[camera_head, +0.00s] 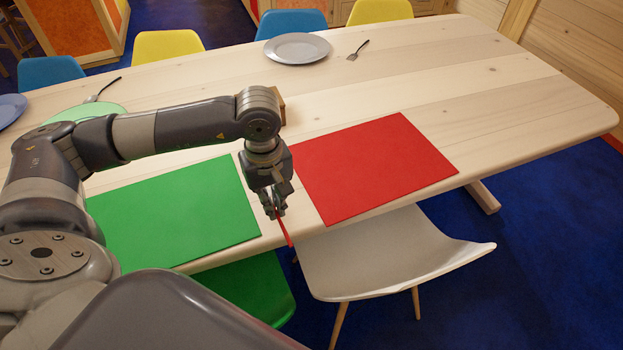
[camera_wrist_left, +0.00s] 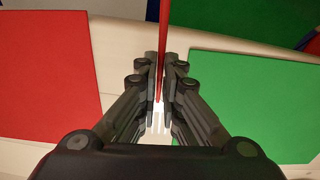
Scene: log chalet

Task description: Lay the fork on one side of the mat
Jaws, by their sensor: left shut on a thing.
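My left gripper (camera_head: 277,212) points down over the bare strip between the two mats, near the table's front edge. It is shut on a thin red handle (camera_head: 288,236), which appears to be the fork's. In the left wrist view the handle (camera_wrist_left: 163,42) runs up from between the fingers (camera_wrist_left: 162,80), and a pale pronged end (camera_wrist_left: 159,119) shows below them. The red mat (camera_head: 375,165) lies to the right of the gripper and the green mat (camera_head: 175,215) to its left. I cannot tell whether the fork touches the table.
A white chair (camera_head: 390,255) and a green chair (camera_head: 250,285) stand at the near edge. A grey plate (camera_head: 297,48) and another fork (camera_head: 357,50) lie at the far side. A green plate (camera_head: 85,112) is partly behind my arm. The table's right end is clear.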

